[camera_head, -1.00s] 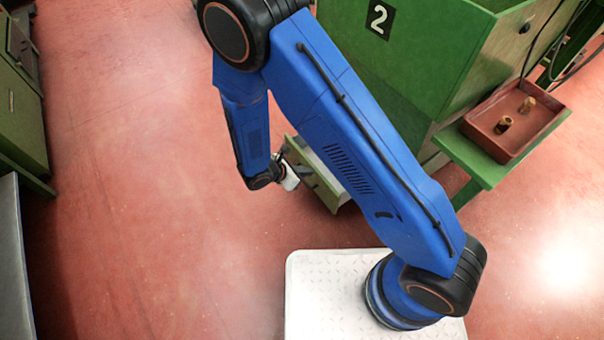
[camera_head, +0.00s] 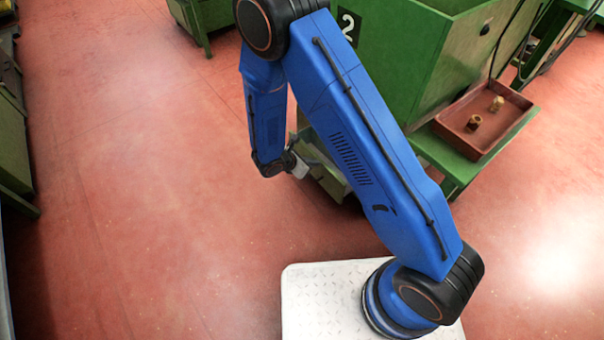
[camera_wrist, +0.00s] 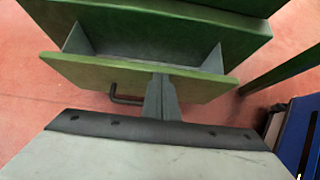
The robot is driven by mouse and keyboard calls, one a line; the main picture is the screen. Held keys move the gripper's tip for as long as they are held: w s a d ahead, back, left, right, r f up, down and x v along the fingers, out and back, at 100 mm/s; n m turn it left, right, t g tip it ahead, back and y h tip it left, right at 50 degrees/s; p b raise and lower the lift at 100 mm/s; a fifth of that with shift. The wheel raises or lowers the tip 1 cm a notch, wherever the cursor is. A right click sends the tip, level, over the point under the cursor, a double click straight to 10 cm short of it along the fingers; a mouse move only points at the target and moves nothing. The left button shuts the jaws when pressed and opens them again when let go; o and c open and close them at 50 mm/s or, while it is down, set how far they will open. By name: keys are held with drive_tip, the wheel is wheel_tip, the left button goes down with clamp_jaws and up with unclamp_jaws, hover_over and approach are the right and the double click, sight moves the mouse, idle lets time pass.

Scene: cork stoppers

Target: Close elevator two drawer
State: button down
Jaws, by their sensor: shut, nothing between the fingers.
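The green elevator marked 2 (camera_head: 401,62) stands at the upper right of the head view. Its drawer (camera_head: 327,181) sticks out low on its near side, partly hidden behind my arm. In the wrist view the drawer's green front panel (camera_wrist: 90,73) stands apart from the elevator body, with the open drawer's inside showing behind it. A dark bent handle (camera_wrist: 126,99) is on the panel's outer face. My gripper (camera_wrist: 161,80) is shut and empty, its fingertips overlapping the front panel near its middle; I cannot tell whether they touch. The head view mostly hides the fingers.
A green side table holds a reddish-brown tray (camera_head: 454,139) with two cork stoppers (camera_head: 474,122) (camera_head: 497,104), right of the elevator. Green furniture (camera_head: 12,150) lines the left edge. Red floor (camera_head: 150,180) lies clear left of my arm.

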drive_tip(key=w+d, duration=0.5)
drive_tip(key=d, duration=0.3)
drive_tip(key=shift+w+d, duration=0.15)
drive_tip(key=shift+w, duration=0.15)
drive_tip(key=shift+d, duration=0.1)
drive_tip(key=s+a+f+v, duration=0.1)
drive_tip(key=f+v, duration=0.1)
drive_tip(key=v, duration=1.1)
drive_tip(key=shift+a, duration=0.55)
